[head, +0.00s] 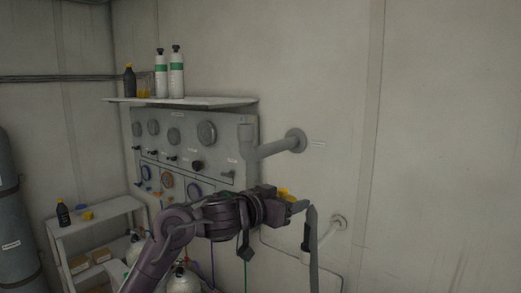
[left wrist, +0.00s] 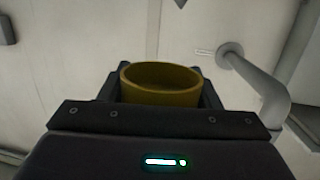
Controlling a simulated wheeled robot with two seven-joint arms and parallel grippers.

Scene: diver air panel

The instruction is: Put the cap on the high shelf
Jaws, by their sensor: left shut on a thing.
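The yellow cap (left wrist: 160,82) is held between the fingers of my left gripper (left wrist: 158,92), with its round open rim showing in the left wrist view. In the head view my left gripper (head: 287,201) is shut on it, in front of the wall and to the right of the gauge panel. Only a little of the yellow shows there. The high shelf (head: 215,102) is on the wall above the panel, up and to the left of the gripper. My right gripper is in neither view.
Two white-and-green bottles (head: 176,72), a dark bottle (head: 129,81) and a small yellow item (head: 144,92) stand on the shelf's left part. Its right part is bare. A grey pipe (head: 272,148) juts from the wall beside the panel (head: 222,160). A low rack (head: 105,214) stands at lower left.

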